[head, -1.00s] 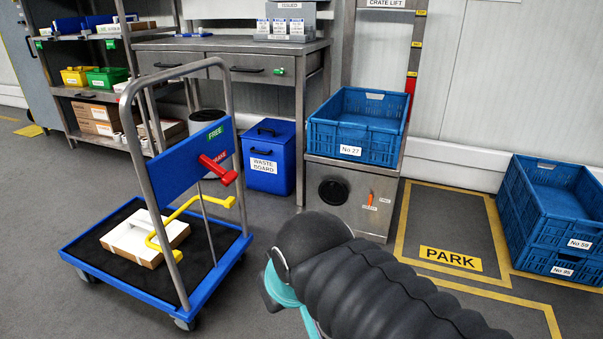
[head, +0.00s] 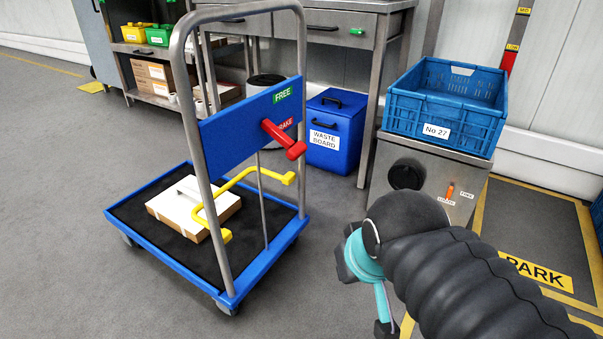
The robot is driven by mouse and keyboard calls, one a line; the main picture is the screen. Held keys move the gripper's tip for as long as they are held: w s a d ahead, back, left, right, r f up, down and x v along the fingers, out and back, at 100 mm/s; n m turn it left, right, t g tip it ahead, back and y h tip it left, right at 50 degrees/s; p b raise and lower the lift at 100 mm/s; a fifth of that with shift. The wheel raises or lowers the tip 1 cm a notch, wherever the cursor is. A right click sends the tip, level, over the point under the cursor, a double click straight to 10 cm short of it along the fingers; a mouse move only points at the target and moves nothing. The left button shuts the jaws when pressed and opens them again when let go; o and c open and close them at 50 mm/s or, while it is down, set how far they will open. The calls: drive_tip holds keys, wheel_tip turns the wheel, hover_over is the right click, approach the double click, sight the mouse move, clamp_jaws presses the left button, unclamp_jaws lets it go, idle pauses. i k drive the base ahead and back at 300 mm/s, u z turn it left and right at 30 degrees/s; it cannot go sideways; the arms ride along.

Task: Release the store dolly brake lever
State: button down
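The store dolly (head: 220,295) stands left of centre, a blue-rimmed platform with a steel push handle. Its blue panel (head: 235,135) carries a green FREE label (head: 283,95) above a red BRAKE label. The red brake lever (head: 284,138) sticks out of the panel, sloping down to the right, its base beside the BRAKE label and partly covering it. My arm is in the lower right. A teal and dark part of my gripper (head: 372,275) shows right of the dolly, apart from the lever. Its fingertips cannot be made out clearly.
A yellow bar (head: 240,182) projects from the dolly below the panel; a white-topped carton (head: 185,205) lies on the platform. Behind are a blue waste bin (head: 343,130) and a steel stand (head: 450,170) bearing a blue crate (head: 440,108). Grey floor is clear at front left.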

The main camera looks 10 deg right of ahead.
sight(294, 152)
drive_tip(key=z, duration=1)
drive_tip(key=k, duration=1.15)
drive_tip(key=u, duration=0.7)
